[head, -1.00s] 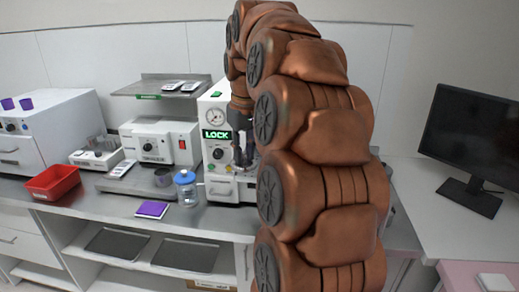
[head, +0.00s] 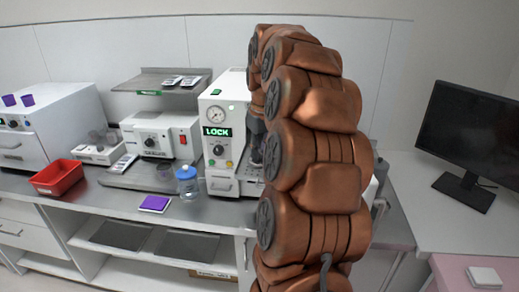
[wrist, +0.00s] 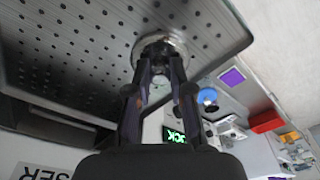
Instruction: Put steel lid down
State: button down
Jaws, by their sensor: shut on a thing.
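In the wrist view my gripper (wrist: 160,75) is shut on a round, shiny steel lid (wrist: 162,46), with the lid's rim showing beyond the fingertips. A grey perforated metal surface (wrist: 95,45) fills the upper left, right by the lid. I cannot tell whether the lid touches it. In the head view my copper-coloured arm hides the lid and most of the gripper; only a dark part near it shows beside the white machine with the LOCK display (head: 217,132).
A blue-capped bottle (head: 187,182), a purple pad (head: 155,203) and a red bin (head: 56,177) stand on the steel counter (head: 120,203). A white oven-like unit (head: 165,140) stands behind. A monitor (head: 472,145) is at the right.

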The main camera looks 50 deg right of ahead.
aim_at(262, 159)
jog(key=shift+f, duration=0.35)
jog(key=shift+f, duration=0.2)
jog(key=c, duration=1)
grip_release()
jog(key=shift+r, duration=0.1)
jog(key=shift+c, duration=0.2)
jog(key=shift+r+b, duration=0.35)
jog(key=shift+r, duration=0.4)
notch_tip(262, 159, up, 11)
jog(key=s, duration=0.1)
jog(key=shift+s+a+f, duration=0.15)
jog(key=shift+s+a, duration=0.05)
